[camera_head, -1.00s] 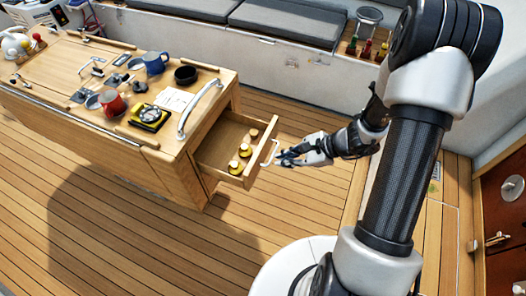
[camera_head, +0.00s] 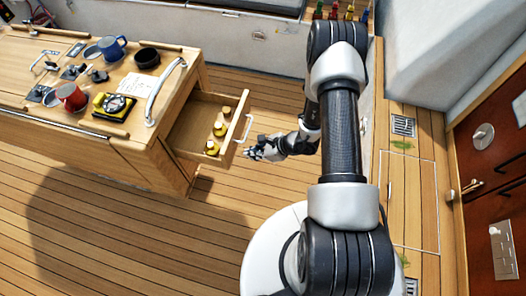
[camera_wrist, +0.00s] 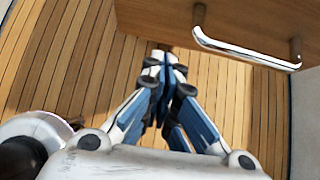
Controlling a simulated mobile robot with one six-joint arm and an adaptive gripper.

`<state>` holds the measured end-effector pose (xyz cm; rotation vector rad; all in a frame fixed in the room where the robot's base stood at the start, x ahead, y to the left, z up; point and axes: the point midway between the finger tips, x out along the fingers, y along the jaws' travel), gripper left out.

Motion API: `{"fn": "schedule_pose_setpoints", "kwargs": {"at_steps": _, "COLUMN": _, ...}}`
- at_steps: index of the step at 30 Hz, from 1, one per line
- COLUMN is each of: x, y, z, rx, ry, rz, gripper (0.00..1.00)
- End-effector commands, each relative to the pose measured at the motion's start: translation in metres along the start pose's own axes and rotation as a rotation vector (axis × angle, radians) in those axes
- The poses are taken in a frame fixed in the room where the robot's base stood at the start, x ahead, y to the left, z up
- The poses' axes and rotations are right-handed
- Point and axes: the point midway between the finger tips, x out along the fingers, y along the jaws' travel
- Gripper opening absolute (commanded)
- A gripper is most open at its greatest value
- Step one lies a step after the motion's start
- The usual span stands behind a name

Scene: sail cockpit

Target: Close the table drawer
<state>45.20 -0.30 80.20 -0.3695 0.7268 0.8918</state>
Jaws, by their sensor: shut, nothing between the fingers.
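The table drawer (camera_head: 236,132) stands pulled out from the end of the wooden table (camera_head: 150,150). Several small yellow-labelled bottles stand inside it. Its chrome handle (camera_head: 247,128) is on the drawer front; in the wrist view the handle (camera_wrist: 245,52) crosses the upper right, below the wooden drawer front (camera_wrist: 240,18). My gripper (camera_head: 250,153) is just in front of the drawer front, near the handle's lower end in the head view. In the wrist view my gripper (camera_wrist: 165,60) is shut and empty, to the left of the handle and apart from it in the picture.
On the table top stand a red mug (camera_head: 71,97), a blue mug (camera_head: 111,48), a black bowl (camera_head: 147,57) and a yellow device (camera_head: 113,106). A curved rail (camera_head: 163,92) runs along the table's end. The plank floor (camera_head: 130,240) around the drawer is clear. Red-brown cabinets (camera_head: 490,150) stand at the right.

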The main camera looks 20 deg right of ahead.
Motion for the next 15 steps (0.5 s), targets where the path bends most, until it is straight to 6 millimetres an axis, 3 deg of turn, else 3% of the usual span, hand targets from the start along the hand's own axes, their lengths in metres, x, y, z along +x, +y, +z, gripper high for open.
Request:
{"fn": "schedule_pose_setpoints", "kwargs": {"at_steps": 6, "x": 0.020, "y": 0.000, "z": 0.023, "rx": -0.003, "ry": -0.001, "rz": 0.001, "gripper": 0.00}}
{"fn": "schedule_pose_setpoints", "kwargs": {"at_steps": 15, "x": 0.025, "y": -0.001, "z": 0.029, "rx": 0.000, "ry": -0.001, "rz": -0.001, "gripper": 0.00}}
